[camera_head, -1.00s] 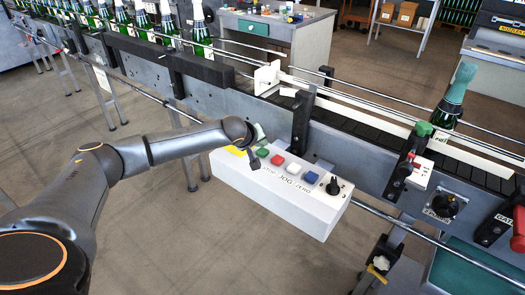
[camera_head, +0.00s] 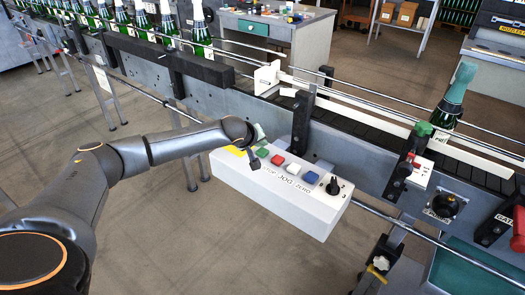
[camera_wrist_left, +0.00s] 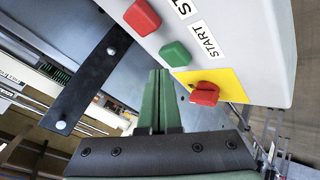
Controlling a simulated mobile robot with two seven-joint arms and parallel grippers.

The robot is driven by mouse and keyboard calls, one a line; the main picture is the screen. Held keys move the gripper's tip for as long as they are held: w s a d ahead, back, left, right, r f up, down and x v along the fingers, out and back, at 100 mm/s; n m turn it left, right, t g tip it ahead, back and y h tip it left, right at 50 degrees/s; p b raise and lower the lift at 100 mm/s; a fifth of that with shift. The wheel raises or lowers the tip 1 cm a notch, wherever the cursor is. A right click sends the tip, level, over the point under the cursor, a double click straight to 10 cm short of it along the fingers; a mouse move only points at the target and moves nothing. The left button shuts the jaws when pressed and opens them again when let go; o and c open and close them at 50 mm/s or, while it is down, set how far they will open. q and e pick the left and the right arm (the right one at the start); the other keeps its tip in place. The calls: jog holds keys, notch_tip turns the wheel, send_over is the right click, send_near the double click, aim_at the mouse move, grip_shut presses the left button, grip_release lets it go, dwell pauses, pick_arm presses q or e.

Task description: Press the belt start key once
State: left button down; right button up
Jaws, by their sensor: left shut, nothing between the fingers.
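The white control box (camera_head: 300,205) hangs on the near side of the conveyor. The green start key (camera_head: 263,152) is near its left end. In the left wrist view the start key (camera_wrist_left: 175,53) stands beside the START label (camera_wrist_left: 207,38). My left gripper (camera_head: 260,135) is over the left end of the box. The left wrist view shows its green fingers (camera_wrist_left: 160,75) closed together and empty, with their tips close to the key's edge. I cannot tell whether they touch it. My right gripper is not in view.
A red key (camera_wrist_left: 142,17) and a red knob (camera_wrist_left: 204,93) on a yellow plate flank the start key. White (camera_head: 294,168) and blue (camera_head: 310,177) keys and a black knob (camera_head: 333,187) are farther right. A bottle (camera_head: 450,100) stands on the belt.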

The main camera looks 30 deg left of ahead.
pick_arm(q)
jog(key=shift+f, duration=0.1)
jog(key=shift+f, duration=0.35)
